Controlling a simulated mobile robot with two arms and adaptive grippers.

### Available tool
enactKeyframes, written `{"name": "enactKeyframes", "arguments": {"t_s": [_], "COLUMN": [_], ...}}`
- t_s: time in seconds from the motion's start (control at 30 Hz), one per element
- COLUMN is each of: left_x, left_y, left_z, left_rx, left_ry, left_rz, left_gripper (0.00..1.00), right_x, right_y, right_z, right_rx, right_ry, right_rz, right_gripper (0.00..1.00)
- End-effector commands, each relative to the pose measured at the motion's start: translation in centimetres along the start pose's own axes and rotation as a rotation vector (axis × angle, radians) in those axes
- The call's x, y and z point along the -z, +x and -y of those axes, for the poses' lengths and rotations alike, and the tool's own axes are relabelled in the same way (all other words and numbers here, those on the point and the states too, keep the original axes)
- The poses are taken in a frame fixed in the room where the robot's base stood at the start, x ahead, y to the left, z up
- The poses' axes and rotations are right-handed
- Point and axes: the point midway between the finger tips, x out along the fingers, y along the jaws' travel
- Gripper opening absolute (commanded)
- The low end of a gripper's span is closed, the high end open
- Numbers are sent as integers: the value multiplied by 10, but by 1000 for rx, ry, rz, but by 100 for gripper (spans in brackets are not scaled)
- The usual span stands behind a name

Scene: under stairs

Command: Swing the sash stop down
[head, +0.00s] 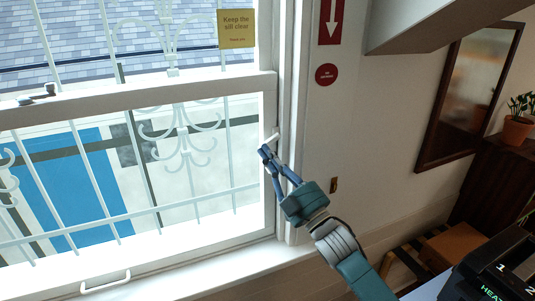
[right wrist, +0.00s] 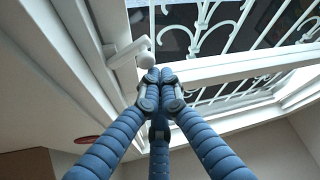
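The sash stop is a small white lever (head: 272,138) on the right side of the white window frame. In the right wrist view the lever (right wrist: 128,52) sticks out from the jamb, with a rounded end just above my fingertips. My right gripper (head: 265,152) is just below the lever in the head view. In the right wrist view its blue fingers (right wrist: 158,77) have their tips together, with nothing seen between them. I cannot tell whether the tips touch the lever. My left gripper is in neither view.
The window sash (head: 140,97) has a latch (head: 38,95) on its top rail and a handle (head: 105,283) at the bottom. A white grille stands behind the glass. A dark box (head: 500,268) stands at lower right.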

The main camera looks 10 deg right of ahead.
Motion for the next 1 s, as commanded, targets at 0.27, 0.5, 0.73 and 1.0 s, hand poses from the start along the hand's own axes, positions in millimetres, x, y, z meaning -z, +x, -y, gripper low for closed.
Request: {"name": "enactKeyframes", "arguments": {"t_s": [0.27,0.5,0.73,1.0], "left_x": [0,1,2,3], "left_y": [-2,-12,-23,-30], "left_z": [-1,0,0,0], "left_rx": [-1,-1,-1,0], "left_ry": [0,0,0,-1], "left_rz": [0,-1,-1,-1], "left_gripper": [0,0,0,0], "right_x": [-13,-22,-31,-40], "right_y": [-7,-12,-17,-22], "right_z": [-1,-4,-8,-11], "right_rx": [130,240,338,420], "right_ry": [-237,-435,-612,-757], "right_rz": [2,2,1,0], "right_gripper": [0,0,0,0]}}
